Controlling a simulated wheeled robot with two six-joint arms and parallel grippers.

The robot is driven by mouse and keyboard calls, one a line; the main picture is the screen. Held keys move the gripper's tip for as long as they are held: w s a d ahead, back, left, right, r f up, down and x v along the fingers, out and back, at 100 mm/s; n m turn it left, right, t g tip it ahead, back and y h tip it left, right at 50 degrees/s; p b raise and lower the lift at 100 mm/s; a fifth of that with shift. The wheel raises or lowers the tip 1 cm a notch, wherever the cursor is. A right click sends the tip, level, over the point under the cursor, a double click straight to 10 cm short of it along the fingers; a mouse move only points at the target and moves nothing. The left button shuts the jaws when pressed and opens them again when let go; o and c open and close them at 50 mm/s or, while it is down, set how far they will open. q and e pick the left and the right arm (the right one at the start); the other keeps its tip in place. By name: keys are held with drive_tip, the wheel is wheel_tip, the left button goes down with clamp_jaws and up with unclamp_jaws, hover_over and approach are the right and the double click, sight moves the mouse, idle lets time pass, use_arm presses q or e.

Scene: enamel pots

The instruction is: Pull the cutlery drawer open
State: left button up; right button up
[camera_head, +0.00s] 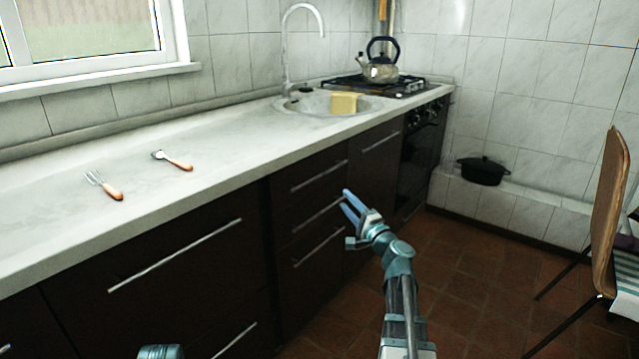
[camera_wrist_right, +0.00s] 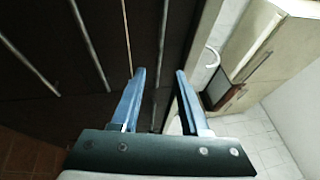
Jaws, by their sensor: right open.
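A stack of dark drawers (camera_head: 300,215) with long metal bar handles is under the counter, right of the wide drawer front. All look shut; I cannot tell which is the cutlery drawer. The top handle (camera_head: 320,175) is above and left of my right gripper (camera_head: 347,204), which is open and empty near the right end of the middle handle (camera_head: 318,215). In the right wrist view the gripper (camera_wrist_right: 159,71) points at the dark fronts, and a bar handle (camera_wrist_right: 160,55) shows between its fingers; I cannot tell whether they touch it. My left gripper is out of view.
A fork (camera_head: 103,185) and another orange-handled utensil (camera_head: 173,160) lie on the counter (camera_head: 60,225). A sink with a sponge (camera_head: 344,103) and a stove with a kettle (camera_head: 380,68) are farther back. A chair (camera_head: 608,215) stands at right. The floor between is clear.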

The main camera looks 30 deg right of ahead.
drive_tip(key=w+r+p, duration=0.2)
drive_tip(key=w, duration=1.1)
drive_tip(key=shift+w+r, duration=0.25)
clamp_jaws()
idle(1.0)
